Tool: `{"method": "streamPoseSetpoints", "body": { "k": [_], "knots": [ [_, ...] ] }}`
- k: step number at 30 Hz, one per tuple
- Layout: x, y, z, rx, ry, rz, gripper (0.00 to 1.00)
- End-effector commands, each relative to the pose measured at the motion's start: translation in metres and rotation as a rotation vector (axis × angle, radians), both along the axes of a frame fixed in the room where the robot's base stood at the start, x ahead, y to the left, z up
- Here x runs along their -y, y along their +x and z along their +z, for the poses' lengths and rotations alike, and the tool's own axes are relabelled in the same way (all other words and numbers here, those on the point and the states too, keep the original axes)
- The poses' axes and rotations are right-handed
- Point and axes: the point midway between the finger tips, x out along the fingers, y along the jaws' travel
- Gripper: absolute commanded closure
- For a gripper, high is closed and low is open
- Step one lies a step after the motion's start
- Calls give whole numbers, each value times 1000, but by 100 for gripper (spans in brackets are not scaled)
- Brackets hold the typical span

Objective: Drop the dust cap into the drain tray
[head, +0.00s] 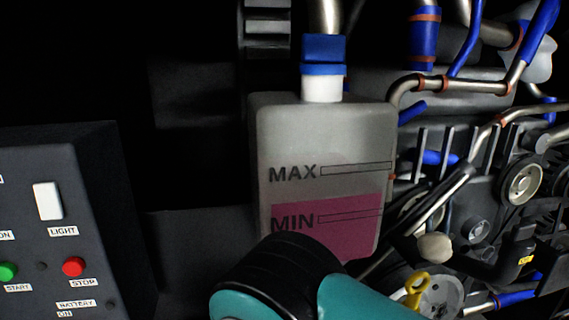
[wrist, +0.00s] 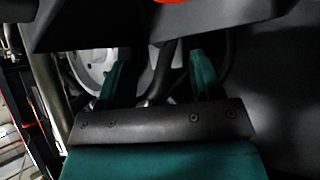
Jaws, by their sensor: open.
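My gripper (wrist: 157,62) shows in the wrist view with its two teal fingers spread apart. No object is visible between them. Behind the fingertips are a pale round part (wrist: 92,68) and dark hoses. I cannot make out a dust cap or a drain tray for sure in either view. A red-orange piece (wrist: 165,3) is cut off at the top edge of the wrist view, and I cannot tell what it is. In the head view my teal and black arm covers the bottom middle, and the gripper's fingers are hidden.
A translucent tank (head: 325,135) with pink fluid and MAX and MIN marks stands behind my arm. Pipes, pulleys (head: 522,183) and a yellow loop handle (head: 415,290) crowd the right. A control box (head: 105,210) with buttons stands left. A dark panel (wrist: 230,15) overhangs my fingers.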

Motion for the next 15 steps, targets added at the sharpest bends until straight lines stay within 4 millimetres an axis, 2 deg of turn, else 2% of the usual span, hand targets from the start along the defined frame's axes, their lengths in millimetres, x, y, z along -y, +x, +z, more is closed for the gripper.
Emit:
{"method": "streamPoseSetpoints", "body": {
  "k": [5,15],
  "knots": [
    [-5,-12,12,-2,-1,4,41],
    [-26,-73,67,0,0,8,41]
  ]
}}
